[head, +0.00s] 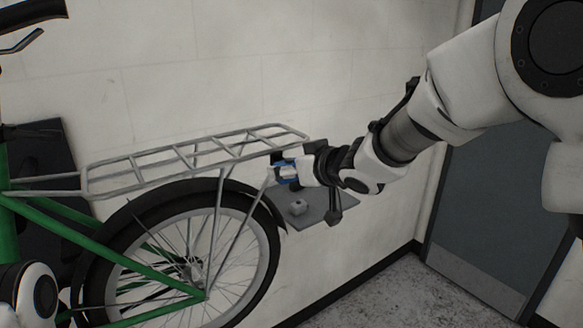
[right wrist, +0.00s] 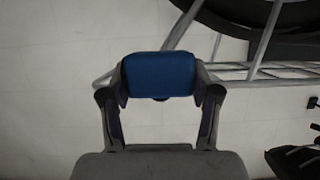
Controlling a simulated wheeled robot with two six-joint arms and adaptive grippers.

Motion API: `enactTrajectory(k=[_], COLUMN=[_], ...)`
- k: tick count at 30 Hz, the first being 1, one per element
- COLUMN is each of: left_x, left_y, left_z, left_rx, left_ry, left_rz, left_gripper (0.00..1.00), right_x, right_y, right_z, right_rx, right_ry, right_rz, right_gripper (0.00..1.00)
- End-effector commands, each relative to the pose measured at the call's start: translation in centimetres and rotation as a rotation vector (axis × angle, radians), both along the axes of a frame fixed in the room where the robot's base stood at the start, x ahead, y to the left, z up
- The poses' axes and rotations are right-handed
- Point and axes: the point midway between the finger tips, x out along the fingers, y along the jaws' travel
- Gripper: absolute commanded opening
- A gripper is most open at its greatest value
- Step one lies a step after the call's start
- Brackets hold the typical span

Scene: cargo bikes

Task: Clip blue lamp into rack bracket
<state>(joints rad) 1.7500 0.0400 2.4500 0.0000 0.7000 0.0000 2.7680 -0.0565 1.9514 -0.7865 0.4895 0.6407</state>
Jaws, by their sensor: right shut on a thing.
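A blue lamp (right wrist: 160,75) is held between the two fingers of my right gripper (right wrist: 160,88) in the right wrist view. In the head view a small blue part of the lamp (head: 287,169) shows at the tip of my right gripper (head: 290,172), close to the rear end of the grey rack (head: 200,155). A dark piece at the rack's rear end (head: 280,157) may be the bracket; the gripper partly hides it, and I cannot tell whether the lamp touches it. In the right wrist view the rack tubes (right wrist: 270,74) run behind the lamp. My left gripper is not in view.
The green bike's rear wheel (head: 258,262) and black mudguard (head: 250,195) are below the rack. A white wall (head: 300,70) stands behind; a grey door (head: 490,200) is at right.

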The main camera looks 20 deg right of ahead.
Motion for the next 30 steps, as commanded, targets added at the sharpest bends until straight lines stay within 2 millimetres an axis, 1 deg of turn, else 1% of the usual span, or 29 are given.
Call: enactTrajectory(k=[6,7,9,20,23,30], left_x=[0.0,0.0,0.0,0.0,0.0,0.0], left_y=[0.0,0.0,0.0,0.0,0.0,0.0], left_z=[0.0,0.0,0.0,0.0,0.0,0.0], left_rx=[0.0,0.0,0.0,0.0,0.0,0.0], left_ry=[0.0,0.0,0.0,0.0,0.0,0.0], left_rz=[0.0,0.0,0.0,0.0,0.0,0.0], left_gripper=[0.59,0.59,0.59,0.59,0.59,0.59], right_x=[0.0,0.0,0.0,-0.2,-1.3,-5.4], right_y=[0.0,0.0,0.0,-0.1,-0.5,-2.1], right_z=[0.0,0.0,0.0,0.1,0.7,2.4], right_rx=[0.0,0.0,0.0,0.001,0.002,0.002], right_ry=[0.0,0.0,0.0,0.0,0.0,0.0], right_rz=[0.0,0.0,0.0,0.0,-0.002,-0.001], right_gripper=[0.25,0.69,0.91,0.91,0.91,0.91])
